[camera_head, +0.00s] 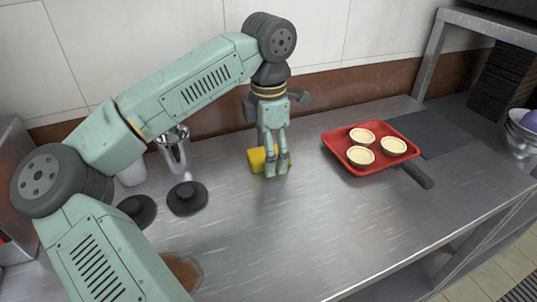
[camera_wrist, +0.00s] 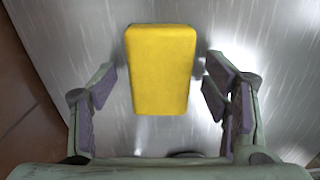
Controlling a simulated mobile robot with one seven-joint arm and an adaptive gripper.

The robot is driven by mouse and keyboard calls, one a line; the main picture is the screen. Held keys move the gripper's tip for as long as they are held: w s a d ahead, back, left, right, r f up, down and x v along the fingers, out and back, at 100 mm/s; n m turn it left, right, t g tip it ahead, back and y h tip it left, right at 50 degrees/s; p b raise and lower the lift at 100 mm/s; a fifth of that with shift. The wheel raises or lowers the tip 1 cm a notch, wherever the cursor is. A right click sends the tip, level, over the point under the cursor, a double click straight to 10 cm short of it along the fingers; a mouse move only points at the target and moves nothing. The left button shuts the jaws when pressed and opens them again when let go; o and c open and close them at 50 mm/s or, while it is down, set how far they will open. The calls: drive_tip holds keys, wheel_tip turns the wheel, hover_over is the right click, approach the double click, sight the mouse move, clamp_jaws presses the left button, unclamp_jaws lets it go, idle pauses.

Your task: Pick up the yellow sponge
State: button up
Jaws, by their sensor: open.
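The yellow sponge (camera_head: 257,160) lies on the steel counter near the back wall, partly hidden behind my gripper in the head view. My gripper (camera_head: 277,172) points down over the counter at the sponge. In the wrist view the sponge (camera_wrist: 160,70) is a yellow block in the upper middle. My open gripper (camera_wrist: 158,95) has one finger on each side of it, with a gap showing on both sides. I cannot tell how far the fingertips are above the counter.
A red tray (camera_head: 338,146) with three tarts stands to the right, by a dark cutting board (camera_head: 440,137). A metal cup (camera_head: 174,152) and two black discs (camera_head: 187,198) are to the left.

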drive_tip(key=c, duration=1)
drive_tip(key=shift+c, duration=0.2)
drive_tip(key=shift+r, duration=0.45)
drive_tip(key=shift+s+a+r+b, duration=0.1)
drive_tip(key=shift+s+r+b, duration=0.25)
drive_tip(key=shift+r, duration=0.25)
drive_tip(key=shift+s+a+r+b, duration=0.1)
drive_tip(key=shift+s+r+b, duration=0.1)
drive_tip(key=shift+r+b, duration=0.35)
drive_tip(key=s+a+b, duration=0.1)
drive_tip(key=s, duration=0.3)
drive_tip(key=s+a+r+b, duration=0.1)
drive_tip(key=s+a, duration=0.1)
drive_tip(key=s, duration=0.3)
drive_tip(key=s+a, duration=0.1)
drive_tip(key=s, duration=0.4)
drive_tip(key=shift+a+r+b, duration=0.4)
drive_tip(key=o, duration=0.4)
drive_tip(key=c, duration=0.5)
drive_tip(key=shift+o, duration=0.2)
